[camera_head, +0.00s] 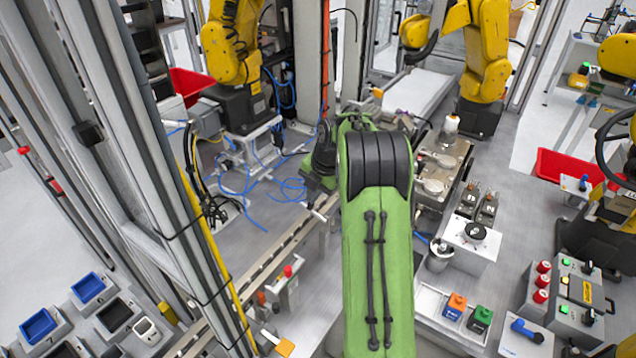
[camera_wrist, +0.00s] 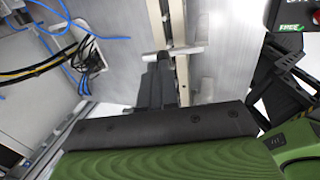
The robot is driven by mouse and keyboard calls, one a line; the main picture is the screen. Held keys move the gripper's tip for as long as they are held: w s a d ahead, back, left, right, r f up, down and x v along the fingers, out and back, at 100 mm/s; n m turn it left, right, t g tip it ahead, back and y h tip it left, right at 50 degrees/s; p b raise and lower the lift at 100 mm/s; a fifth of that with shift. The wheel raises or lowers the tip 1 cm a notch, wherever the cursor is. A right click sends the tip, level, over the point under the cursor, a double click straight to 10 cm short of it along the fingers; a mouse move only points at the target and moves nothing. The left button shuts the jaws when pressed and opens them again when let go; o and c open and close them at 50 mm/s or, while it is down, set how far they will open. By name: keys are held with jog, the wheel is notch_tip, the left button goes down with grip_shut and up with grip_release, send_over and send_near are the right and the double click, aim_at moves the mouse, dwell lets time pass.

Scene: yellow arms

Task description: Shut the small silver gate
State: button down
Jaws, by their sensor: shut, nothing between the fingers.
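My gripper (camera_wrist: 160,62) is shut and empty in the wrist view, its dark fingers side by side. A short pale silver bar (camera_wrist: 186,51) lies across the conveyor rail just beyond the fingertips. It looks like part of the small silver gate, but I cannot tell for sure. The fingertips overlap its left part in the picture; I cannot tell whether they touch it. In the head view my green arm hides much of this area. A small silver piece (camera_head: 327,206) shows beside the rail, below my green and black wrist.
The conveyor rail (camera_head: 262,272) runs diagonally past a small post with a red button (camera_head: 288,271). Blue cables (camera_head: 240,190) lie loose on the grey surface to the left. A yellow robot arm (camera_head: 232,45) stands behind. Another workbench with a white block (camera_head: 470,243) stands right of my arm.

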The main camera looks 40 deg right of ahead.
jog(key=shift+f, duration=0.25)
jog(key=shift+w, duration=0.1)
